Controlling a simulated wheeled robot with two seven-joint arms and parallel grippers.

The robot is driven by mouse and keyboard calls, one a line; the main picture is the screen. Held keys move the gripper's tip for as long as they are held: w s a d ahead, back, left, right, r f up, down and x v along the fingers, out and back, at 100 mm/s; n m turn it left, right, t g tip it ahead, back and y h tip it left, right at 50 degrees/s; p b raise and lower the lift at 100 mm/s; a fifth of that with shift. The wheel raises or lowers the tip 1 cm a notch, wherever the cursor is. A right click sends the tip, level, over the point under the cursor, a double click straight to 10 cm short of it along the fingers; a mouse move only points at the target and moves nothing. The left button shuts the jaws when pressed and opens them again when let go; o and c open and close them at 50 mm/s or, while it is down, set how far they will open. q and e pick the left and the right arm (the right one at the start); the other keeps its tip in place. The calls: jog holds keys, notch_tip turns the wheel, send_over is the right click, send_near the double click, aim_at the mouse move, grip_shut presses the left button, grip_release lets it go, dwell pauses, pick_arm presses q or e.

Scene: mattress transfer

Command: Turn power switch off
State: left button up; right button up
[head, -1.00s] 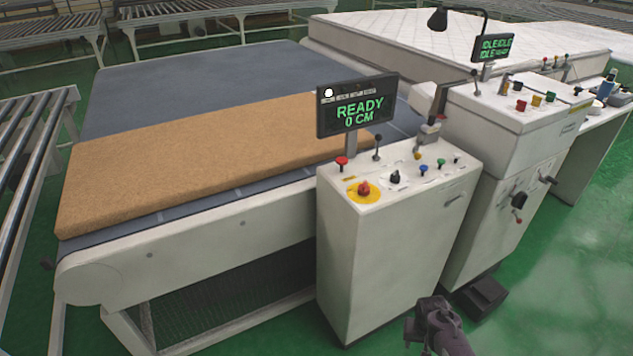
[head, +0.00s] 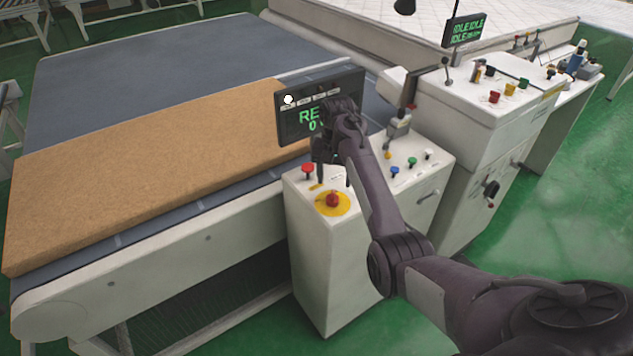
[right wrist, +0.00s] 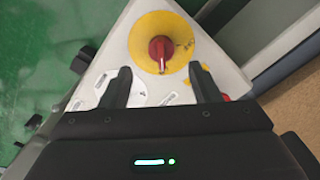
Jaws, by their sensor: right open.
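The red rotary switch (head: 333,199) sits on a round yellow plate (head: 333,211) on top of the near white control cabinet (head: 316,252). In the right wrist view the red switch (right wrist: 161,50) stands in front of the jaws, its handle pointing toward the gripper. My right gripper (head: 334,178) is over the cabinet top, just behind the switch in the head view. Its two fingers are apart and empty in the right wrist view (right wrist: 163,82), with the switch beyond their tips. My left gripper is not in view.
A red push button (head: 308,169) and a display (head: 294,120), partly covered by my arm, are close to the gripper. Blue (head: 395,170) and green (head: 412,161) buttons are to the right. A brown mattress slab (head: 150,170) lies on the conveyor at left.

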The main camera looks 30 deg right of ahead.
aim_at(333, 194)
jog(key=shift+w+f, duration=0.2)
jog(key=shift+w, duration=0.35)
jog(key=f, duration=0.1)
jog(key=s+f+p, duration=0.1)
jog(key=f, duration=0.1)
jog(key=shift+s, duration=0.3)
jog(key=f, duration=0.2)
jog(key=shift+w+f+p, duration=0.2)
jog(key=shift+f+p, duration=0.1)
jog(key=shift+p, duration=0.05)
jog(key=shift+w+f, duration=0.15)
jog(key=shift+f, duration=0.3)
jog(key=c, duration=1)
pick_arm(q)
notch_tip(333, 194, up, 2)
